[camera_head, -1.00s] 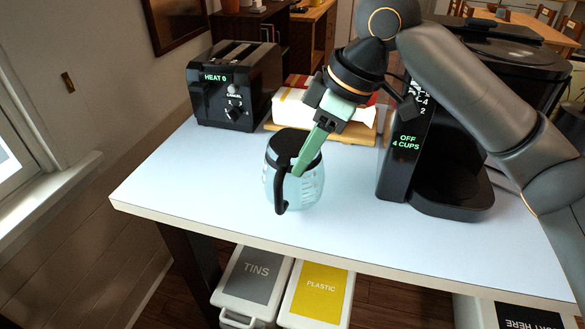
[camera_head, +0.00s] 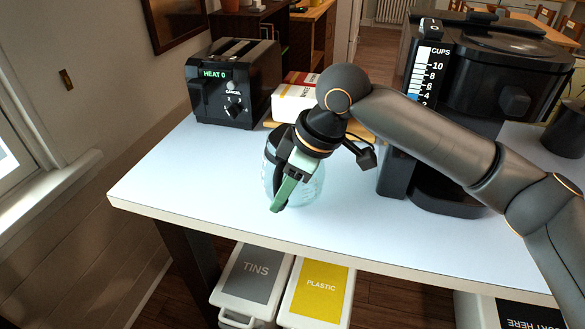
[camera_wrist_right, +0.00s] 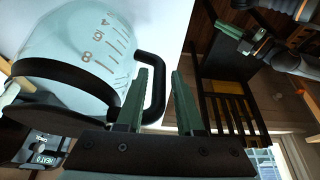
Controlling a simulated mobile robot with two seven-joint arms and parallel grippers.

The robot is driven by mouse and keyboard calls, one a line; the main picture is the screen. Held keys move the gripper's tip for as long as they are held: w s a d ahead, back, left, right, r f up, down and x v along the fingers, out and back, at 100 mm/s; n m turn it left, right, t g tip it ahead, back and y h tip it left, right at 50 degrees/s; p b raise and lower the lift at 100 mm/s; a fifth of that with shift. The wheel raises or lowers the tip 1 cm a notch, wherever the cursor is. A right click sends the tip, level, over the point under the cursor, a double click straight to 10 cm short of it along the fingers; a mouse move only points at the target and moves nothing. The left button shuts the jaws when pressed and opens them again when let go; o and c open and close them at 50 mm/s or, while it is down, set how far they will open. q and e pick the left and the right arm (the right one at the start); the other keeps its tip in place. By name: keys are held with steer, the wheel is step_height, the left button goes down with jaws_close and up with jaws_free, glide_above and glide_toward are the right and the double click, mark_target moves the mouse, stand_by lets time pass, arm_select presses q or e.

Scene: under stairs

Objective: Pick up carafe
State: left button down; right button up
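The glass carafe (camera_head: 309,190) stands upright on the pale table, its black lid and handle partly hidden by my right gripper (camera_head: 285,190) in the head view. In the right wrist view the carafe (camera_wrist_right: 75,45) fills the upper left, with its black handle (camera_wrist_right: 157,75) at the fingers. My right gripper (camera_wrist_right: 167,90) is open. Its two green fingers stand apart, with the handle apparently between them, nearer the left finger. My left gripper (camera_wrist_right: 235,16) shows only at the upper right of the wrist view, with green fingers seemingly apart and empty.
A black toaster (camera_head: 235,85) stands at the back left, with a bread packet (camera_head: 296,92) on a board to its right. The black coffee maker (camera_head: 470,85) stands right of the carafe. The table's front edge (camera_head: 330,257) is near; bins stand below.

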steer(key=shift+c, duration=0.3)
jaws_close()
steer(key=shift+r, duration=0.1)
stand_by(0.9)
